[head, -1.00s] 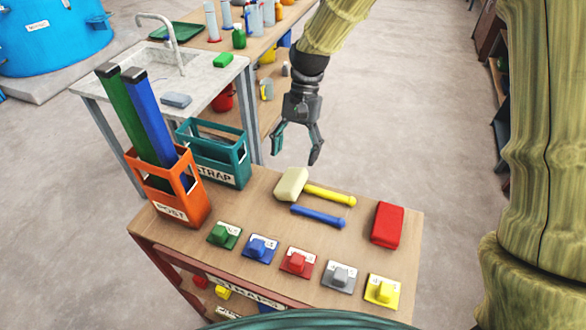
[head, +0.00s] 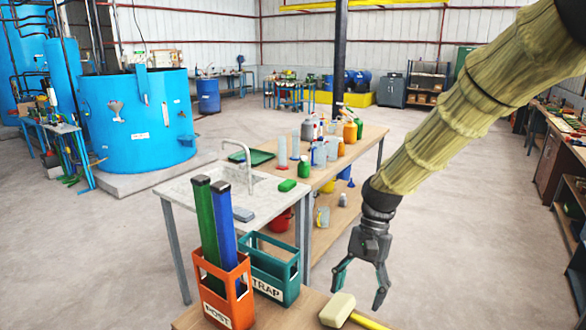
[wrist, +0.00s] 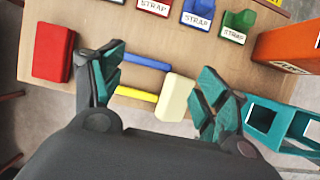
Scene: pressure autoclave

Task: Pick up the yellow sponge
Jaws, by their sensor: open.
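The yellow sponge looks like a pale yellow block (head: 337,310) on the wooden table, at the bottom of the head view. In the wrist view the sponge (wrist: 174,97) lies between and beyond my fingers, nearer the right one. The end of a yellow rod (wrist: 136,94) meets or nearly meets its left side. My gripper (head: 361,285) is open and empty, in the air close to the sponge in the head view. In the wrist view my gripper (wrist: 162,62) has its fingers spread wide. Neither finger clearly touches the sponge.
A blue rod (wrist: 134,59) and a red block (wrist: 52,52) lie near the sponge. Orange (head: 241,302) and teal (head: 272,286) crates stand left of it, the orange one holding tall green and blue posts. A sink bench (head: 182,190) stands behind. Strap blocks (wrist: 198,14) line the table.

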